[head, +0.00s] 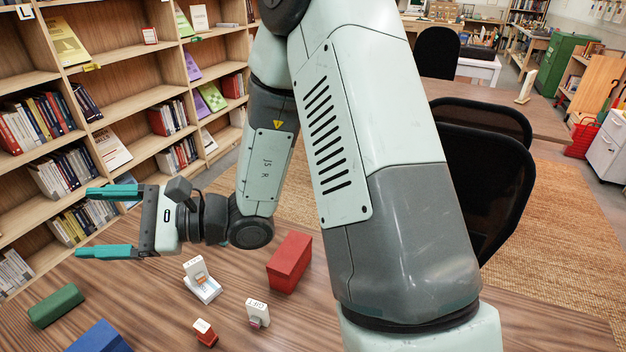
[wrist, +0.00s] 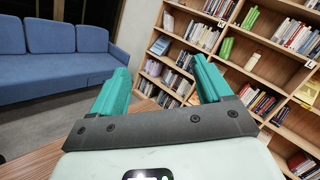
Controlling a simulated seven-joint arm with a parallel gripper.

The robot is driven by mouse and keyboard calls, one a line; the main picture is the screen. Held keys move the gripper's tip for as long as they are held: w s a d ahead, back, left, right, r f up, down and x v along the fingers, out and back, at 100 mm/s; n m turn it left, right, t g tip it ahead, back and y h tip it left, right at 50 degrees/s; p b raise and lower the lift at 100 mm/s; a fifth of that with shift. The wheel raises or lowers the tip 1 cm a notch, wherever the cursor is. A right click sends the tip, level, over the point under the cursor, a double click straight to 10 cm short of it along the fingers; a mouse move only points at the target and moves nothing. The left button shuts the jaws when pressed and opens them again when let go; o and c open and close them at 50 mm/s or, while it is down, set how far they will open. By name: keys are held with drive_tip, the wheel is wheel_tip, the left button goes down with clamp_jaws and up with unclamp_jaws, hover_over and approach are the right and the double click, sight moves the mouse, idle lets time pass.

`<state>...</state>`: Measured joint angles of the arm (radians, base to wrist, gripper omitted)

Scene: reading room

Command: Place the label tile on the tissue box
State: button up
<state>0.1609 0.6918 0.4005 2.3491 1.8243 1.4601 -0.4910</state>
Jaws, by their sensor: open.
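My gripper (head: 84,222) is open and empty above the left part of the table, its teal fingers pointing left. Its fingers also show in the wrist view (wrist: 161,68), with nothing between them. Several small lettered pieces stand on the table in the head view: a white tile with an orange part on a white base (head: 205,291), a white piece reading "GIFT" (head: 257,312), and a small red piece with a white face (head: 205,332). Which one is the label tile, I cannot tell. I cannot tell for sure which object is the tissue box.
A red box (head: 290,261) stands right of the small pieces. A green box (head: 55,305) and a blue box (head: 98,338) lie at the left of the wooden table (head: 150,300). Bookshelves (head: 125,95) rise behind; a blue sofa (wrist: 60,55) shows in the wrist view.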

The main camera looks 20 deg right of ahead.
drive_tip(key=s+d+r+n+g+h, duration=0.2)
drive_tip(key=s+d+n+g+h, duration=0.1)
drive_tip(key=s+d+n+h, duration=0.25)
drive_tip(key=s+d+r+n+g+h, duration=0.1)
drive_tip(key=s+d+n+g+h, duration=0.15)
drive_tip(key=s+n+h, duration=0.45)
drive_tip(key=s+d+r+t+h, duration=0.1)
drive_tip(key=d+r+t+h, duration=0.2)
drive_tip(key=d, duration=0.6)
drive_tip(key=s+d+r+t+h, duration=0.1)
drive_tip(key=d+r+t+h, duration=0.3)
drive_tip(key=d, duration=0.5)
drive_tip(key=shift+s+r+n+t, duration=0.25)
drive_tip(key=shift+n+t, duration=0.1)
drive_tip(key=shift+t, duration=0.5)
